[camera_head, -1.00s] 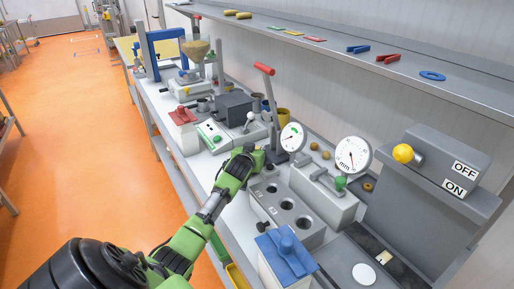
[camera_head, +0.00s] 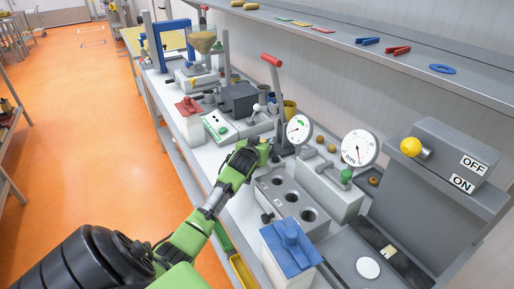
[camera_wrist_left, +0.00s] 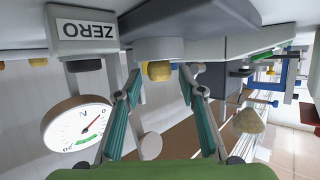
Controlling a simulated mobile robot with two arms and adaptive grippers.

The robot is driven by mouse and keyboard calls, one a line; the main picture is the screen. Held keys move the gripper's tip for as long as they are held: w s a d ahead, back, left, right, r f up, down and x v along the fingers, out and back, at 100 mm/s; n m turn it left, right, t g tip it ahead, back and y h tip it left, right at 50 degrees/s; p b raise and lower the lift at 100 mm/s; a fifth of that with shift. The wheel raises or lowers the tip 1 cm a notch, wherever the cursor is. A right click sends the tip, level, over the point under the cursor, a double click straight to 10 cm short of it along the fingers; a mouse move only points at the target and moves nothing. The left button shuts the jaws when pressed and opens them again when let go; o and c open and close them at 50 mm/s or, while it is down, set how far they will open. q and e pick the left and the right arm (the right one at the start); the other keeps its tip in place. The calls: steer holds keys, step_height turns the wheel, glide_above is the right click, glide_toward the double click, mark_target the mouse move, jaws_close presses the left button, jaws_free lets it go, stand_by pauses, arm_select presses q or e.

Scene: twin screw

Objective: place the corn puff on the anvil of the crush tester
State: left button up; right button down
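My left gripper (camera_head: 262,147) reaches the crush tester, the device with the red lever (camera_head: 271,60) and the round force dial (camera_head: 299,129). The left wrist view is upside down. There a yellow corn puff (camera_wrist_left: 160,71) rests against the grey round anvil (camera_wrist_left: 157,48), so it sits on top of it. My left fingers (camera_wrist_left: 162,76) are spread, one on each side of the puff, with gaps between them and it. The dial (camera_wrist_left: 78,124) and a ZERO label (camera_wrist_left: 88,30) also show there. The head view hides the puff behind my gripper. My right gripper is not in view.
A grey block with round holes (camera_head: 291,197) and a blue-topped box (camera_head: 288,245) stand in front of the tester. A second dial device (camera_head: 327,190) is to its right. More puffs (camera_head: 320,139) lie behind. A shelf (camera_head: 380,60) runs above the bench.

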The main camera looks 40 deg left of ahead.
arm_select(q)
steer(key=v, duration=1)
steer(key=shift+s+b, duration=0.15)
steer(key=shift+b, duration=0.25)
steer(key=shift+r, duration=0.1)
